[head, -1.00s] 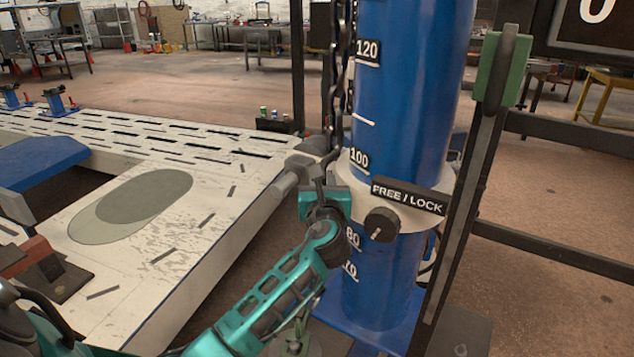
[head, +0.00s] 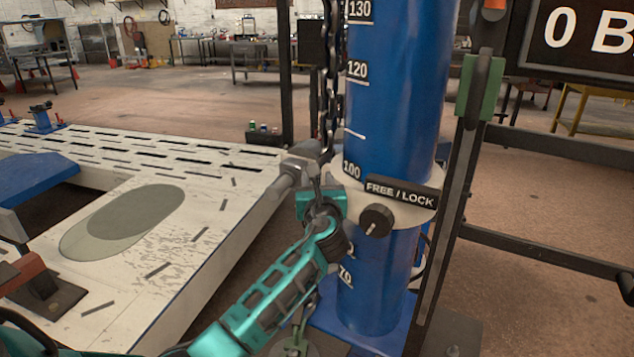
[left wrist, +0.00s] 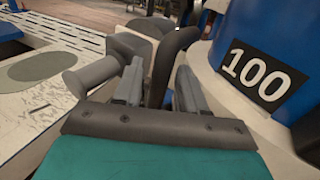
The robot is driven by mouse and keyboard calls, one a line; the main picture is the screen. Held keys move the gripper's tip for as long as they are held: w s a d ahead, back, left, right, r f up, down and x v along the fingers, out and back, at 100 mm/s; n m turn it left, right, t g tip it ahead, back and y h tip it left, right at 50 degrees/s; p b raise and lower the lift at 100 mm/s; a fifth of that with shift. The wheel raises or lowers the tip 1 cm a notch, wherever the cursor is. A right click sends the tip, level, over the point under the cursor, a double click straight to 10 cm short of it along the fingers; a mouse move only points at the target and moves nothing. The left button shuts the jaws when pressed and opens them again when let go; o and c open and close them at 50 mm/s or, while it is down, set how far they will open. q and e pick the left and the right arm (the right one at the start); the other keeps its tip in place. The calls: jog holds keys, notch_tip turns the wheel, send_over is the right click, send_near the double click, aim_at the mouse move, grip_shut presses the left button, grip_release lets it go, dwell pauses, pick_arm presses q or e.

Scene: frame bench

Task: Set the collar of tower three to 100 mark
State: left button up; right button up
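My right gripper is not in view.
A chain (head: 330,80) hangs left of the tower. A dark slanted bar with a green block (head: 480,90) stands close on its right. The slotted white bench (head: 180,165) lies to the left. A sign (head: 585,35) is at the upper right.

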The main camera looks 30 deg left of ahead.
pick_arm(q)
jog(key=v, duration=1.3)
jog(key=shift+p, duration=0.35)
jog(key=s+d+f+n+g+h, duration=0.1)
jog(key=s+d+f+n+h, duration=0.15)
jog(key=f, duration=0.35)
jog(key=s+d+f+n+h, duration=0.1)
jog(key=s+f+n+h, duration=0.1)
jog(key=f+n, duration=0.25)
jog(key=s+d+f+n+g+h, duration=0.1)
jog(key=s+f+n+h, duration=0.15)
jog(key=f, duration=0.35)
jog(key=s+d+f+n+g+h, duration=0.1)
jog(key=s+d+f+n+h, duration=0.1)
jog(key=s+f+n, duration=0.2)
jog(key=s+d+f+n+g+h, duration=0.1)
jog(key=s+d+f+n+h, duration=0.1)
jog(key=s+f+n, duration=0.3)
jog(key=s+n+h, duration=0.1)
jog(key=s+n, duration=0.3)
jog(key=n, duration=0.4)
jog(key=shift+d+f, duration=0.2)
jog(key=shift+d, duration=0.15)
